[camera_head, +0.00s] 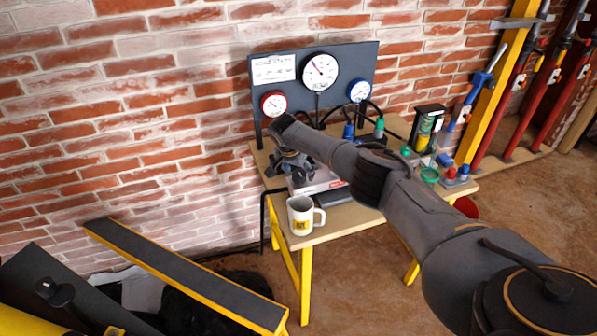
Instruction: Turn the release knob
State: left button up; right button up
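My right arm reaches in from the right across the yellow-legged table. My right gripper (293,170) points down near the table's left end, over or beside a white and red box (322,183). Its fingers are small and dark, and I cannot tell whether they are open or what they touch. A dark panel (258,90) with a large white gauge (320,71), a red-rimmed gauge (273,104) and a blue-rimmed gauge (360,91) stands at the back. I cannot make out which part is the release knob; my arm hides some of the table. My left gripper is not in view.
A white mug (300,216) stands at the table's (332,227) front left corner. Bottles and a black-framed device (427,128) stand at the right. A brick wall (140,130) is behind. A dark, yellow-edged beam (185,272) slants across the lower left.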

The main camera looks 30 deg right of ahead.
jog(key=c, duration=1)
